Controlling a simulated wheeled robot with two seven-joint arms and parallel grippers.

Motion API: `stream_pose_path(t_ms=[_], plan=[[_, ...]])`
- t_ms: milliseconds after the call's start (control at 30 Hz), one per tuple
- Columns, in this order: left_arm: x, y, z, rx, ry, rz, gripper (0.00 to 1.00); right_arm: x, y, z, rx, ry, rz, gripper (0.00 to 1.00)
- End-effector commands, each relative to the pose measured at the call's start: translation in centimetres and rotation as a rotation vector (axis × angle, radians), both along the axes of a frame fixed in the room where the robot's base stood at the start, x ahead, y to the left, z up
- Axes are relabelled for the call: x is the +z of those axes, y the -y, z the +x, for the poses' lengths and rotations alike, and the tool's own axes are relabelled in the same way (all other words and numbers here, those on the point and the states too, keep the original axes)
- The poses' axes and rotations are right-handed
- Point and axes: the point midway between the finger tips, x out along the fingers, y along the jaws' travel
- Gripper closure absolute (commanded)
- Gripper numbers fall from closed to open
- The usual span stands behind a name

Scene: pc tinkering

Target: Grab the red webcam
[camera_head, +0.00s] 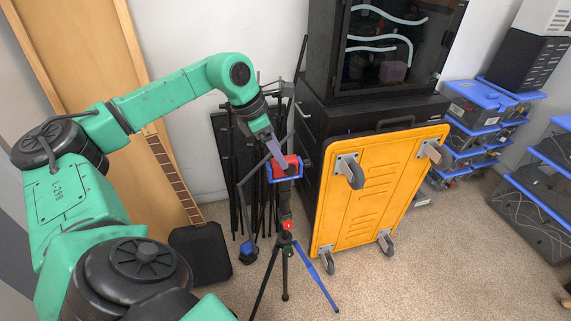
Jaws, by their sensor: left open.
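The red webcam (291,161) shows as a small red block at the top of a dark tripod (285,248), near the middle of the view. My left gripper (283,171) reaches down to it from the upper left at the end of the green arm. It is open, with its blue-edged end at the webcam and partly covering it. I cannot tell whether the fingers touch the webcam. My right gripper is out of view.
A yellow wheeled cart (385,190) leans just right of the tripod, against a black cabinet (312,140). Dark folded stands (232,160) are behind on the left. A black case (200,254) sits at lower left. Blue-lidded bins (472,104) line the right. Carpet (430,270) is clear in front.

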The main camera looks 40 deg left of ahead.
Motion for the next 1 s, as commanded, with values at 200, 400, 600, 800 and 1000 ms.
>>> stream_pose_path(t_ms=[200, 400, 600, 800, 1000], plan=[[-3.4, 0.9, 1.3, -0.003, -0.002, -0.003, 0.28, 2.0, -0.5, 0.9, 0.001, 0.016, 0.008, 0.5], [-4.5, 1.1, 1.6, 0.0, 0.001, -0.002, 0.28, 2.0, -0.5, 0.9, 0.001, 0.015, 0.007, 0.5], [-4.5, 1.1, 1.6, -0.001, 0.0, -0.002, 0.77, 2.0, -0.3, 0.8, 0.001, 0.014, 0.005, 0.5], [-4.4, 1.1, 1.6, 0.0, 0.001, -0.002, 1.0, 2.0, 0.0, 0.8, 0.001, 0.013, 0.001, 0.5], [-4.2, 1.1, 1.6, -0.001, 0.001, -0.002, 1.0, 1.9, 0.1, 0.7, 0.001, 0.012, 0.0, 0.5]])
